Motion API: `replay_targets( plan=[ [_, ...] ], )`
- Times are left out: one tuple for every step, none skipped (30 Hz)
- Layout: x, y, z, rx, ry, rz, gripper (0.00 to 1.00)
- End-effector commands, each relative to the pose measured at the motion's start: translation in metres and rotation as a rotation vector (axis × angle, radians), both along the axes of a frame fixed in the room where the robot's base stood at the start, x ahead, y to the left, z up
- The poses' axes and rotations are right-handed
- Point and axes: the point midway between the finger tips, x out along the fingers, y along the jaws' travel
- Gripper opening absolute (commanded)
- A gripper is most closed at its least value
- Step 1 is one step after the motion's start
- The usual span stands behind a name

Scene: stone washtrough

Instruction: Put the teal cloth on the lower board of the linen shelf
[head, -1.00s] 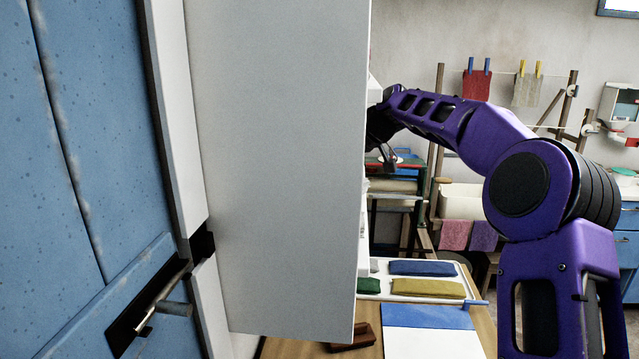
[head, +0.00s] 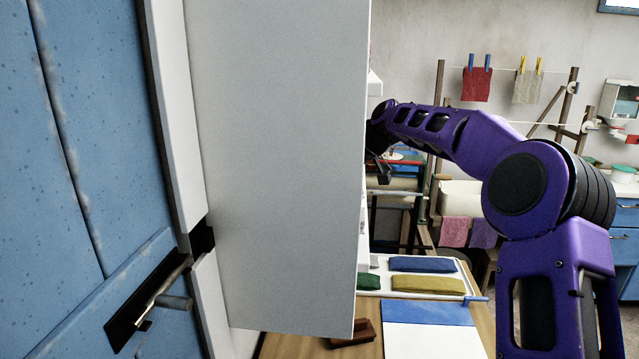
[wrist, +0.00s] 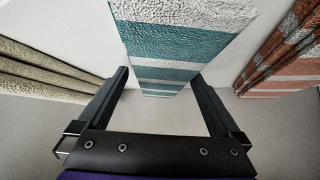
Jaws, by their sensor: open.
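In the wrist view, the teal cloth (wrist: 180,48) is folded, with teal and white stripes. Its near end lies between the spread fingers of my gripper (wrist: 160,76), with gaps on both sides. The fingers are open and do not appear to press on it. In the head view, my gripper (head: 378,166) shows only in part at the edge of a tall white panel (head: 280,170), which hides the cloth. The panel may be the side of the linen shelf; I cannot tell. I cannot make out the lower board.
In the wrist view, a beige folded cloth (wrist: 45,70) lies left and a rust striped cloth (wrist: 290,55) right, both near the fingers. In the head view, a tray with blue (head: 422,264), yellow (head: 428,285) and green (head: 369,281) cloths is below the arm. A blue door (head: 80,130) stands at left.

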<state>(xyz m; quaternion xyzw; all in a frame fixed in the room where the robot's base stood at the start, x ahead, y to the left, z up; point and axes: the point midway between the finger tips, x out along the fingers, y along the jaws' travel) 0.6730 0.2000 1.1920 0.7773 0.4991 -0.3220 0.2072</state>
Motion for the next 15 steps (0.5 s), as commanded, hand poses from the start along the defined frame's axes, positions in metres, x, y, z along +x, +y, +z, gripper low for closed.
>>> replay_targets(
  plan=[
    [0.0, 0.0, 0.001, 0.0, 0.0, 0.0, 1.0],
    [0.0, 0.0, 0.002, 0.0, 0.0, 0.0, 1.0],
    [0.0, 0.0, 0.005, 0.0, -0.001, -0.001, 1.0],
    [-0.001, -0.003, 0.005, -0.001, -0.001, -0.001, 1.0],
    [-0.001, -0.005, 0.008, 0.0, -0.002, -0.002, 1.0],
    [-0.003, -0.009, 0.012, 0.0, -0.003, -0.003, 1.0],
    [-0.005, -0.013, 0.016, 0.0, -0.003, -0.003, 1.0],
    [-0.006, -0.016, 0.02, 0.0, -0.002, -0.004, 1.0],
    [-0.009, -0.022, 0.026, 0.001, -0.003, -0.004, 1.0],
    [-0.011, -0.026, 0.031, 0.001, -0.003, -0.004, 1.0],
    [-0.013, -0.031, 0.036, 0.0, -0.003, -0.004, 1.0],
    [-0.016, -0.036, 0.042, 0.0, -0.003, -0.004, 1.0],
    [-0.018, -0.041, 0.047, 0.0, -0.003, -0.004, 1.0],
    [-0.019, -0.045, 0.052, 0.0, -0.003, -0.004, 1.0],
    [-0.022, -0.05, 0.058, 0.0, -0.003, -0.003, 1.0]
  ],
)
